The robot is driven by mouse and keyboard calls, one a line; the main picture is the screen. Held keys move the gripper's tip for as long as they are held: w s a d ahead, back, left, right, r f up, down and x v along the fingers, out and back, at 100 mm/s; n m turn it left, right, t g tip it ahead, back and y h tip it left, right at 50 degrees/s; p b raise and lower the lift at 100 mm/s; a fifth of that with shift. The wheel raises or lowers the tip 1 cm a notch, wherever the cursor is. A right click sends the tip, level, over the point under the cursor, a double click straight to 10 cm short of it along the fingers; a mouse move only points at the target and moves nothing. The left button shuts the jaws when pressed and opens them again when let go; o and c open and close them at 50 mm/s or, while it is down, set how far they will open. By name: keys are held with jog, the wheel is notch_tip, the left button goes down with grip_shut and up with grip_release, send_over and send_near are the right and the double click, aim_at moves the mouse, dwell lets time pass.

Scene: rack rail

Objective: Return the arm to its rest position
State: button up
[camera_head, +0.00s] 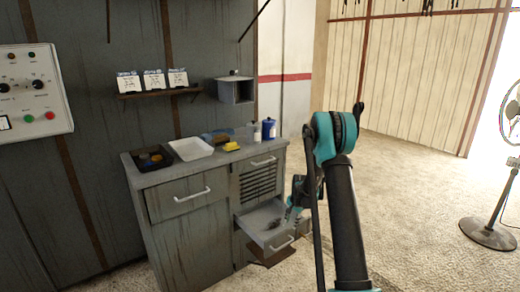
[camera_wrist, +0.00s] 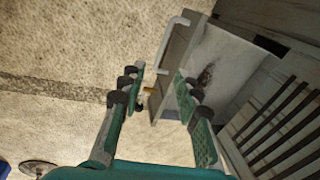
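My gripper (camera_head: 294,205) hangs at the right side of an open drawer (camera_head: 258,216) of the grey cabinet in the head view. In the wrist view my gripper (camera_wrist: 159,76) has its two green fingers spread wide, with nothing held between them. The drawer's front wall and handle (camera_wrist: 164,53) show beyond the fingers. A small dark object (camera_wrist: 207,74) lies inside the drawer; it also shows in the head view (camera_head: 274,224), too small to identify. My arm rises from the bottom centre and bends at a teal elbow, hiding part of the floor.
The cabinet top carries a black bin (camera_head: 153,158), a white tray (camera_head: 191,148), a yellow item (camera_head: 231,146) and a blue can (camera_head: 269,128). A shelf with cards (camera_head: 153,80) and a control panel (camera_head: 33,92) are on the wall. A fan (camera_head: 488,232) stands right; floor between is clear.

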jog(key=s+d+r+n+t, duration=0.1)
jog(key=s+r+n, duration=0.3)
jog(key=s+r, duration=1.3)
jog(key=s+d+n+t+h, duration=0.1)
jog(key=s+n, duration=0.4)
jog(key=s, duration=1.9)
jog(key=shift+f, duration=0.35)
